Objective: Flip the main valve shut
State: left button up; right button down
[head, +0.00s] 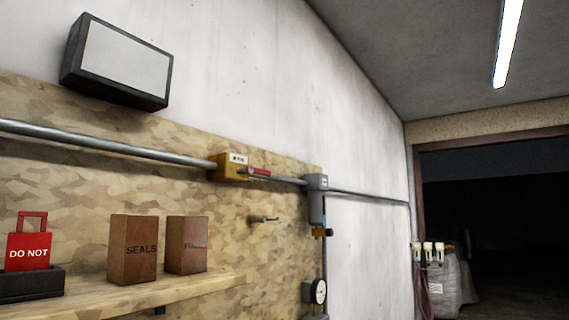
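A yellow valve body (230,168) with a small white label sits on the grey pipe that runs along the wall. Its red handle (259,172) points to the right, roughly in line with the pipe. The label is too small to read, so I cannot tell for sure that this is the main valve. Neither of my grippers is in view.
A wooden shelf (190,293) below holds a red "DO NOT" tag (28,252) in a black tray and two brown boxes, one marked "SEALS" (133,249). Right of the valve are a grey pipe unit (316,205), a peg (264,219) and a round gauge (319,291). A dark doorway opens at right.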

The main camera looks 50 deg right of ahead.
aim_at(249, 169)
jog(key=k+l, duration=0.1)
jog(key=l, duration=0.25)
jog(key=k+l, duration=0.1)
jog(key=l, duration=0.25)
jog(key=k+l, duration=0.15)
jog(key=l, duration=0.2)
jog(key=k+l, duration=0.1)
jog(key=l, duration=0.25)
jog(key=k+l, duration=0.1)
jog(key=l, duration=0.25)
